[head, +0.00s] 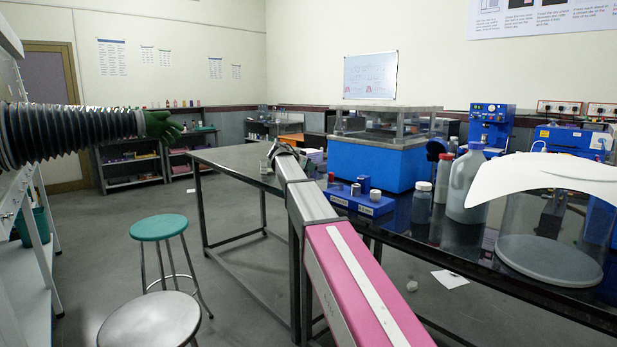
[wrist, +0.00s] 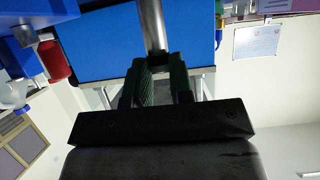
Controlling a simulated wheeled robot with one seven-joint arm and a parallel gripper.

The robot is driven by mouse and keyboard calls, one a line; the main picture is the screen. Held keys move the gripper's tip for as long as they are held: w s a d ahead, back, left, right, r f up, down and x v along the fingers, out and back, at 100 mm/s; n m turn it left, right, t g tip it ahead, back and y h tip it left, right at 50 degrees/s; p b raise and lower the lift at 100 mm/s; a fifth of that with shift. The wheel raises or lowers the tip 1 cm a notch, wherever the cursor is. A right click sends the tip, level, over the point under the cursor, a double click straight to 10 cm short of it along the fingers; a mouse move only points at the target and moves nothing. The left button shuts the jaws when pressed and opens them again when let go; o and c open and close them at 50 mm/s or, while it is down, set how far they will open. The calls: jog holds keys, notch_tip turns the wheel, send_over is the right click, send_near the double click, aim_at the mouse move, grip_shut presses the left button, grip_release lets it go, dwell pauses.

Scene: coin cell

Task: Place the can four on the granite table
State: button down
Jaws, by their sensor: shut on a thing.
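My gripper (head: 270,162) is at the far end of my outstretched arm, over a grey-topped table with metal legs (head: 225,158). In the wrist view, the two dark green fingers of my gripper (wrist: 161,78) are close together on a thing that is mostly hidden between them. I cannot make out whether it is the can four. A bright metal cylinder (wrist: 151,25) shows just beyond the fingertips, against a blue surface. A glossy black tabletop (head: 470,255) runs along the right. I cannot tell which top is the granite one.
A blue holder (head: 340,199) with small cylinders stands near the black top's edge. Behind it is a blue machine with a clear enclosure (head: 375,162). Bottles (head: 466,185) and a clear round chamber (head: 550,262) crowd the right. Two stools (head: 159,227) stand at left; the grey top's left part is clear.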

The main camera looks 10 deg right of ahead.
jog(key=shift+f, duration=2)
jog(key=shift+f, duration=0.1)
jog(key=c, duration=1)
grip_release()
jog(key=v, duration=1.2)
jog(key=shift+a, duration=0.15)
